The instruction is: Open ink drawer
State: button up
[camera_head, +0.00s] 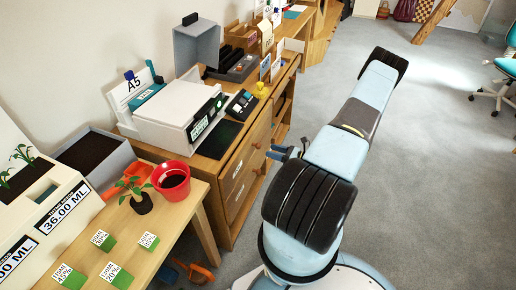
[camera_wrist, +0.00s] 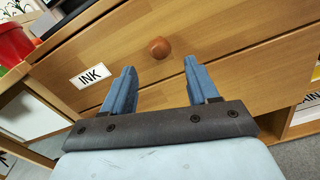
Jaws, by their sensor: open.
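The ink drawer (camera_wrist: 200,30) is a wooden drawer front with a white INK label (camera_wrist: 91,75) and a round brown knob (camera_wrist: 160,47). In the wrist view its front looks flush, with a thin seam below it. My gripper (camera_wrist: 159,66) is open, its two blue fingers pointing at the drawer front, one on either side of the knob's line. The knob lies just beyond the fingertips, with nothing between the fingers. In the head view, my gripper (camera_head: 281,153) is beside the wooden cabinet (camera_head: 230,205), partly hidden by my arm.
A red pot (camera_head: 171,178) and a potted seedling (camera_head: 137,195) stand on the front table. A printer (camera_head: 180,113) and a card terminal (camera_head: 241,104) sit on the cabinet top. Open shelves (camera_wrist: 302,115) lie right of the drawers.

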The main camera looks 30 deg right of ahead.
aim_at(259, 147)
jog(key=x, duration=0.7)
jog(key=shift+w+a, duration=0.1)
jog(key=shift+w, duration=0.1)
jog(key=shift+c, duration=0.2)
grip_shut()
